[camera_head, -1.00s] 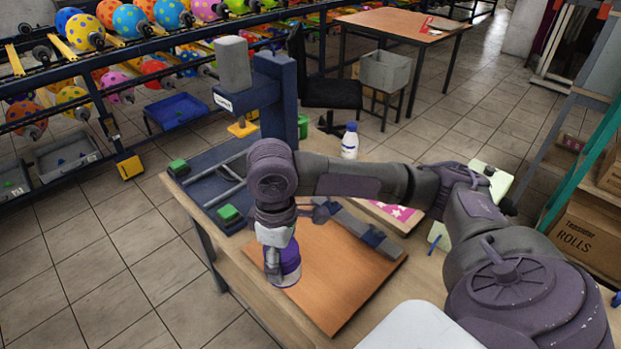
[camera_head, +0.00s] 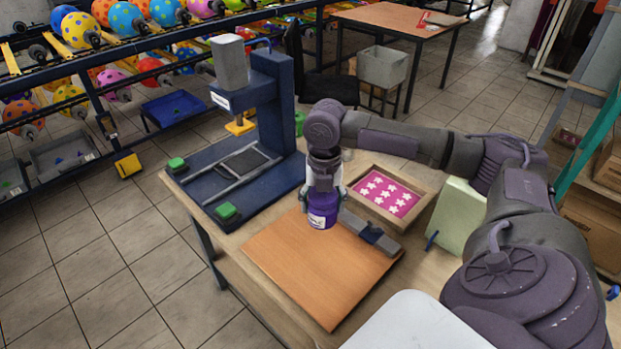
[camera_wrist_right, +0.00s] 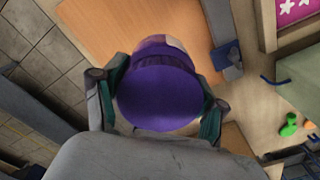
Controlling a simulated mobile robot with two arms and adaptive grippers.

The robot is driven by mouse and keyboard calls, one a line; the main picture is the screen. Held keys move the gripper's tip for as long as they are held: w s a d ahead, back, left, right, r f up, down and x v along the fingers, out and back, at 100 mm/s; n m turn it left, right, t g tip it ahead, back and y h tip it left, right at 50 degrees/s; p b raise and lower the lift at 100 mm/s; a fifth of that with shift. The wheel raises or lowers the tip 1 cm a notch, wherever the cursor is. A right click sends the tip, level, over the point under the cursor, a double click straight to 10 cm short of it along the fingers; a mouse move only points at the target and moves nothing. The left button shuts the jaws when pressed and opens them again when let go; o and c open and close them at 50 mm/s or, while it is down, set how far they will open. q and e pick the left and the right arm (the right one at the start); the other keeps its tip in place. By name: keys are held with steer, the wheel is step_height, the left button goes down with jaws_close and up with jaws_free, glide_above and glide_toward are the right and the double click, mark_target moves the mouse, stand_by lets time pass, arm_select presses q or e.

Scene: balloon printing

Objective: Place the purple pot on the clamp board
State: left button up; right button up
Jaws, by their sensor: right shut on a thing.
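The purple pot (camera_head: 322,216) has a pale label on its side and is held upright in my right gripper (camera_head: 323,194). It is over the back edge of the orange-brown board (camera_head: 320,270); whether it touches the board is hard to tell. In the right wrist view the pot (camera_wrist_right: 160,95) sits between both fingers. The clamp board appears to be this orange-brown board with a grey clamp bar (camera_head: 372,236) along its back right edge. My left gripper is out of view.
A blue press (camera_head: 270,100) with green buttons stands at the back left of the table. A framed pink star stencil (camera_head: 388,193) lies behind the clamp bar. A pale green block (camera_head: 458,215) stands at the right. The board's front is bare.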

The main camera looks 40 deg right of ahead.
steer(key=w+a+f, duration=0.2)
steer(key=w, duration=0.1)
steer(key=w+a+f+p, duration=0.1)
steer(key=w+a+f, duration=0.1)
steer(key=w+a, duration=0.1)
steer(key=w+a+f, duration=0.2)
steer(key=w, duration=0.1)
steer(key=shift+a+f+p, duration=0.15)
steer(key=shift+f+p, duration=0.15)
steer(key=shift+f, duration=0.1)
step_height(320, 180, down, 4)
steer(key=shift+r+p, duration=0.1)
steer(key=shift+p, duration=0.3)
steer(key=shift+f, duration=0.25)
steer(key=o, duration=1.3)
steer(key=shift+s, duration=0.1)
step_height(320, 180, up, 12)
steer(key=b, duration=0.1)
steer(key=shift+b, duration=0.35)
steer(key=shift+r, duration=0.1)
